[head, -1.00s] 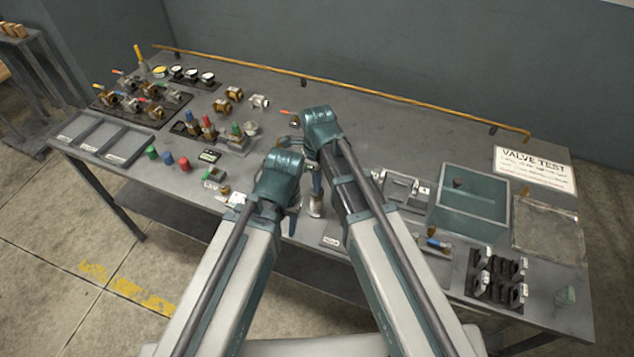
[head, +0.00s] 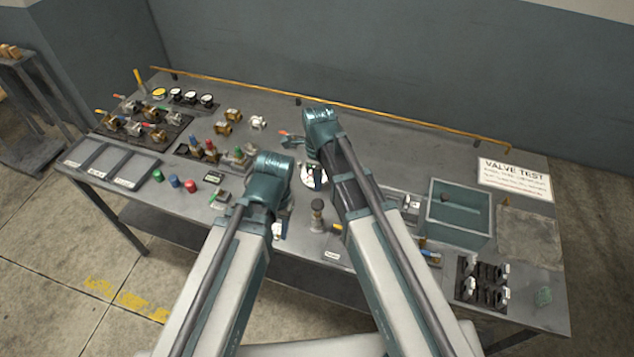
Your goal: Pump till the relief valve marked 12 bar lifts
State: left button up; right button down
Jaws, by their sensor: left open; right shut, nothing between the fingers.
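Several valves with blue, red and green tops (head: 210,149) stand on a dark base left of centre; no 12 bar marking is legible. A white-faced gauge (head: 313,178) shows between my arms, partly covered by my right arm. A short upright cylinder with a dark top (head: 317,212), perhaps the pump, stands below it.
A teal open tank (head: 459,235) and a VALVE TEST sign (head: 514,178) are at right. Black racks (head: 482,283) stand at front right. Labelled trays (head: 112,166) and coloured caps (head: 174,181) are at left. A yellow rail (head: 400,126) runs along the back.

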aim_at(317, 204)
pick_arm(q)
notch_tip(317, 204, up, 4)
jog(key=p, duration=0.3)
pick_arm(e)
notch_tip(317, 204, up, 4)
jog(key=shift+r, duration=0.1)
dwell(0.8)
pick_arm(q)
notch_tip(317, 204, up, 3)
jog(key=p, duration=0.3)
jog(key=shift+r, duration=0.15)
pick_arm(e)
jog(key=r, duration=0.3)
jog(key=shift+s+a+r, duration=0.1)
jog(key=shift+s+a, duration=0.1)
jog(key=shift+s, duration=0.15)
pick_arm(q)
notch_tip(317, 204, down, 14)
jog(key=b, duration=1.4)
pick_arm(e)
notch_tip(317, 204, down, 14)
jog(key=shift+f, duration=0.1)
